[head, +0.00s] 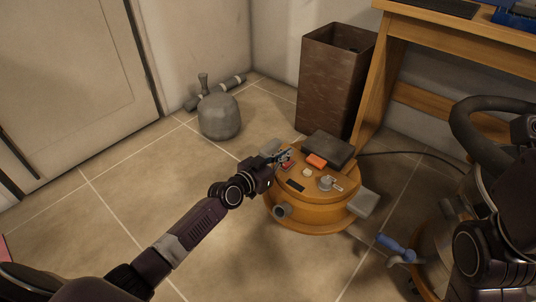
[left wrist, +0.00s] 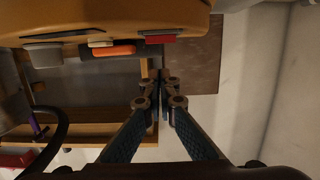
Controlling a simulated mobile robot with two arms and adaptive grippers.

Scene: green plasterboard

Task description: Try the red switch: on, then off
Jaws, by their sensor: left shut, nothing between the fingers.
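The red switch (head: 288,167) sits on the top of a round orange-yellow machine (head: 310,212), near its back left. In the left wrist view the red switch (left wrist: 161,39) shows edge-on along the machine's rim. My left gripper (head: 281,156) is shut and empty, its tips close beside the switch. In the left wrist view the tips (left wrist: 163,78) appear just apart from it; contact is not clear. The gripper partly hides the switch in the head view, and I cannot tell its position. My right arm shows at the right edge, but its gripper is out of view.
An orange button (head: 316,160), a pale knob (head: 307,173) and a metal dial (head: 327,183) share the machine's top. A brown bin (head: 333,85) and a wooden desk (head: 372,85) stand behind. A grey rounded container (head: 219,117) is back left. Floor at left is clear.

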